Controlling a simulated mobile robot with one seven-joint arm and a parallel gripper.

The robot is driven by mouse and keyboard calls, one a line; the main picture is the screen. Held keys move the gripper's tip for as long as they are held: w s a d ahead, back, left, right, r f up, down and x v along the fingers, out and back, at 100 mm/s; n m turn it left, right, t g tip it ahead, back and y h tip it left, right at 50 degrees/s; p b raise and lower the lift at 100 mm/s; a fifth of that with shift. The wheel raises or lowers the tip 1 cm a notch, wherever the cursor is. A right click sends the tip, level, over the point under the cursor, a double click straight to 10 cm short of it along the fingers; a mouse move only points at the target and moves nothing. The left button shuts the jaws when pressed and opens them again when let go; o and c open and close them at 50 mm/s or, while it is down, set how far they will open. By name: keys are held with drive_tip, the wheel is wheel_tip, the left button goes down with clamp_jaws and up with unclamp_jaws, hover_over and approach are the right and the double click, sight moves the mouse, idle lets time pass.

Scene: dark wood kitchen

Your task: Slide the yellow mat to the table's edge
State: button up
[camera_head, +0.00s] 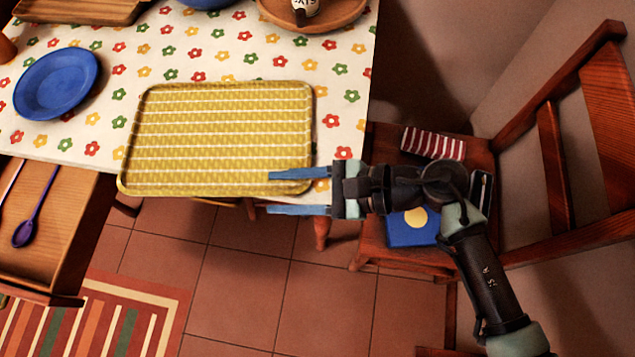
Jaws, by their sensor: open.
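The yellow mat (222,130) looks like a patterned tray with a raised rim and lies on the table (345,90), which has a flowered cloth. Its front side is at the table's front edge, and its lower left corner seems to reach slightly past it. My gripper (285,192) comes in from the right, with its two blue fingers pointing left and spread apart. The upper finger overlaps the mat's lower right corner in the picture. The lower finger is in front of the table edge, over the floor. I cannot tell whether either finger touches the mat.
A blue plate (57,83) is left of the mat. A wooden board (82,10) and a round brown tray (335,14) are behind. An open drawer (50,240) with spoons juts out at lower left. A chair (385,245) holding a blue book (412,228) stands right.

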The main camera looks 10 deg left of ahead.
sight(257, 193)
drive_tip(key=shift+x, duration=1.8)
drive_tip(key=shift+c, duration=0.3)
clamp_jaws()
